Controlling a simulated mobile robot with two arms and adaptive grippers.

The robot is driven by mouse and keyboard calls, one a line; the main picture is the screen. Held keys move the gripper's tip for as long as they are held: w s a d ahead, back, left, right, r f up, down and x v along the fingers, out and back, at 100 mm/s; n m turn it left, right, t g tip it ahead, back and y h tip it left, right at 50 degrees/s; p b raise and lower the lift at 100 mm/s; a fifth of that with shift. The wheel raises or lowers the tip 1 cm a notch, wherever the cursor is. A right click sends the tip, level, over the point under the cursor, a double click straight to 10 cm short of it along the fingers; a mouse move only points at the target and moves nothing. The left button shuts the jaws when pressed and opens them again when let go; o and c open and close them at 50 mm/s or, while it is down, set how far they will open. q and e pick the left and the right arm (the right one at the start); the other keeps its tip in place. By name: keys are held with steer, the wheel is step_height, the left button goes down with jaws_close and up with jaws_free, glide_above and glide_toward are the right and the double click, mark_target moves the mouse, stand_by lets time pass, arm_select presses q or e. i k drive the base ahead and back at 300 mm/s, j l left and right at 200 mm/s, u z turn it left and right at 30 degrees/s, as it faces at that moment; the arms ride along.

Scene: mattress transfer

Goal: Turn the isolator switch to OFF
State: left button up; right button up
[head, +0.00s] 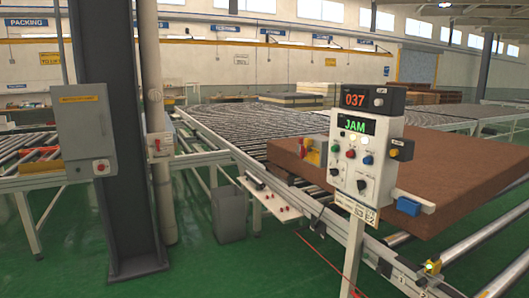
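A grey electrical cabinet (84,130) with a yellow label is mounted by the dark steel column at the left. A red rotary switch (101,167) sits on a pale plate at its lower right corner and looks like an isolator. Its ON/OFF marks and handle position are too small to read. A control panel (345,165) on a post at the right has coloured buttons and a black knob (361,185). Its displays read "037" (355,99) and "JAM" (356,125). Neither of my grippers is in view.
The dark column (118,150) and a pale pipe (158,120) stand right of the cabinet. A grey bin (230,214) stands on the green floor. A large brown mattress block (450,180) lies on the roller conveyor (265,130). Green floor (195,265) is open in front.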

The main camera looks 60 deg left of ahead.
mark_target(303, 151)
steer(key=u, duration=1.5)
steer(key=i+j, duration=0.1)
steer(key=u, duration=0.05)
